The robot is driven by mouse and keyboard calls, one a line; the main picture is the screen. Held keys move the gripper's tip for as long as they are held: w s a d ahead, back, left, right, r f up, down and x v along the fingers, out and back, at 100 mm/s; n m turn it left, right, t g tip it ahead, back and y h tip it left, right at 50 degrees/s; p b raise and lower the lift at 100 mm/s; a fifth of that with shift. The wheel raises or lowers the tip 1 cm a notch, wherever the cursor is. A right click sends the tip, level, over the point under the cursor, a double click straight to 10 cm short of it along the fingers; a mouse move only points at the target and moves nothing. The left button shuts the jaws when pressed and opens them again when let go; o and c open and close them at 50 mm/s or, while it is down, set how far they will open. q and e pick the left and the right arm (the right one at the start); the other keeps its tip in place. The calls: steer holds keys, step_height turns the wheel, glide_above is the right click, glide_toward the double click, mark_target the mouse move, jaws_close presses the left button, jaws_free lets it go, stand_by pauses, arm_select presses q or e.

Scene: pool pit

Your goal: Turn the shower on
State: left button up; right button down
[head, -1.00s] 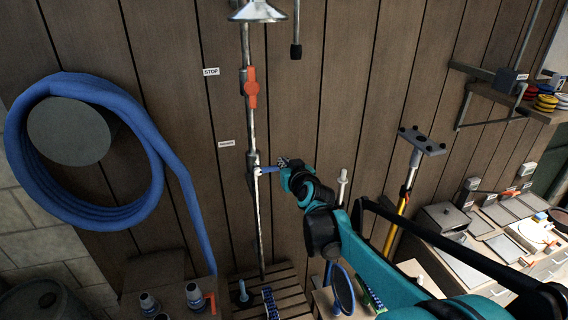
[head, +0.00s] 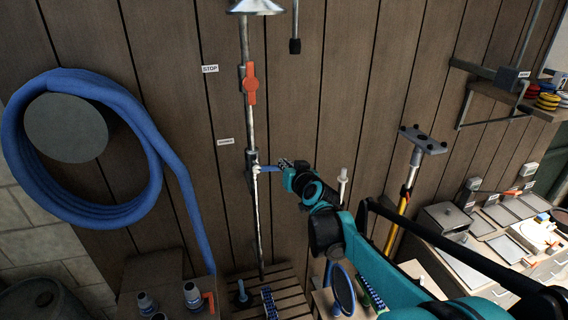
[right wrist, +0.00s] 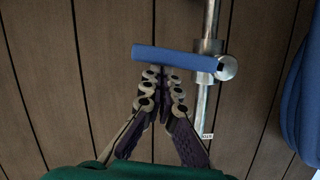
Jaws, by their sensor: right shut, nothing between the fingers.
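The shower is a metal pipe (head: 249,135) on the plank wall with a shower head (head: 256,7) at its top. An orange lever (head: 251,84) sits upright on the pipe, by a STOP label (head: 210,69). Lower, by another label (head: 226,142), a blue lever (head: 269,169) sticks out sideways to the right. My right gripper (head: 283,165) is at the lever's outer end. In the right wrist view the blue lever (right wrist: 172,57) lies across just beyond the closed fingertips (right wrist: 163,72); I cannot tell whether they touch. My left gripper is out of view.
A blue hose (head: 160,150) hangs coiled at the left. A slatted wooden platform (head: 245,298) lies below the pipe, with bottles (head: 192,296) at its left. A yellow-handled tool (head: 404,200) and a counter (head: 500,235) stand to the right.

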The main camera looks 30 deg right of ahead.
steer(key=w+a+f+m+t+y+b, duration=0.1)
steer(key=a+f+m+t+y+b, duration=0.2)
steer(key=f+m+b, duration=0.6)
steer(key=shift+w+a+f+m+b, duration=0.15)
steer(key=shift+a+f+m+b, duration=0.15)
steer(key=shift+a+m+b, duration=1.6)
steer(key=shift+d+m+p, duration=0.35)
steer(key=shift+d+m, duration=0.25)
steer(key=shift+d, duration=0.3)
